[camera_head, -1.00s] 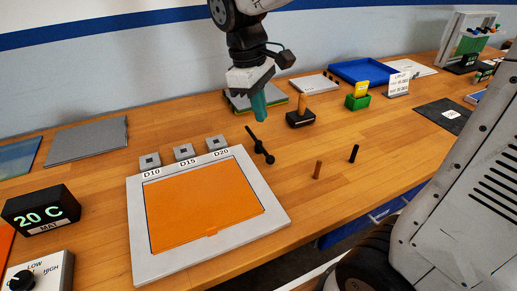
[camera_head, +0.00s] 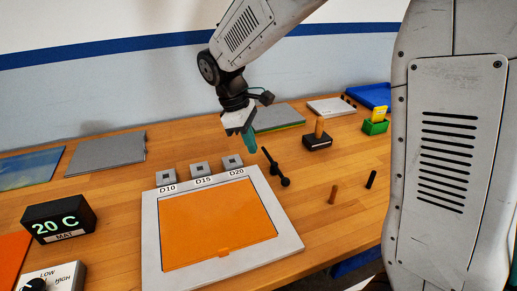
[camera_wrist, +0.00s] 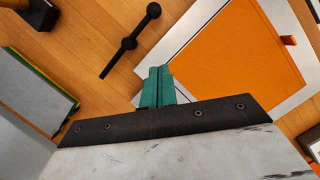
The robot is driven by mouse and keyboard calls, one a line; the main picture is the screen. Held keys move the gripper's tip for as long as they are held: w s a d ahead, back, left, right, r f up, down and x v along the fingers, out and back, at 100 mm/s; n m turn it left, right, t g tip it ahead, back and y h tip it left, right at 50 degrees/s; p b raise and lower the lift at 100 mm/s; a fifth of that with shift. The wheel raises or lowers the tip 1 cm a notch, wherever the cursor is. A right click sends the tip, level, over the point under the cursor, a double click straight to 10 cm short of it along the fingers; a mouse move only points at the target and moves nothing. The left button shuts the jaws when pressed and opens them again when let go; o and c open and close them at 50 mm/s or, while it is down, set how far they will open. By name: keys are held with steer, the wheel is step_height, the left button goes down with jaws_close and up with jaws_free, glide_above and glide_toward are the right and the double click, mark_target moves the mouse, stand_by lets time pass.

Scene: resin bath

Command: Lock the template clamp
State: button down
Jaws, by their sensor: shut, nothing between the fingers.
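A black lever with round knobs (camera_head: 275,168), which looks like the template clamp, stands at the upper right edge of a grey frame (camera_head: 153,240) with an orange panel (camera_head: 215,225). In the wrist view the lever (camera_wrist: 130,42) lies slanted, ahead and to the left of my fingertips. My gripper (camera_head: 251,148) has teal fingers pointing down, held together and empty. It is just behind and left of the lever, above the table, apart from the lever in both views. My gripper's teal fingers (camera_wrist: 157,72) cover a corner of the frame in the wrist view.
Small grey blocks (camera_head: 201,170) stand behind labels D10, D15 and D20. Brown (camera_head: 333,194) and black (camera_head: 371,179) pegs stand to the right. A black block with a wooden handle (camera_head: 317,140) and a green holder (camera_head: 375,127) stand behind. The temperature display (camera_head: 58,222) is at left.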

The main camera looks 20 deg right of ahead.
mark_target(274, 164)
steer(key=x, duration=0.7)
steer(key=shift+d+f, duration=0.1)
steer(key=shift+f, duration=0.15)
steer(key=s+d, duration=0.1)
steer(key=d+f, duration=0.1)
steer(key=shift+s+d, duration=0.35)
steer(key=shift+s, duration=0.05)
steer(key=shift+s+d+f, duration=0.1)
steer(key=shift+s+d, duration=0.15)
steer(key=shift+d, duration=0.1)
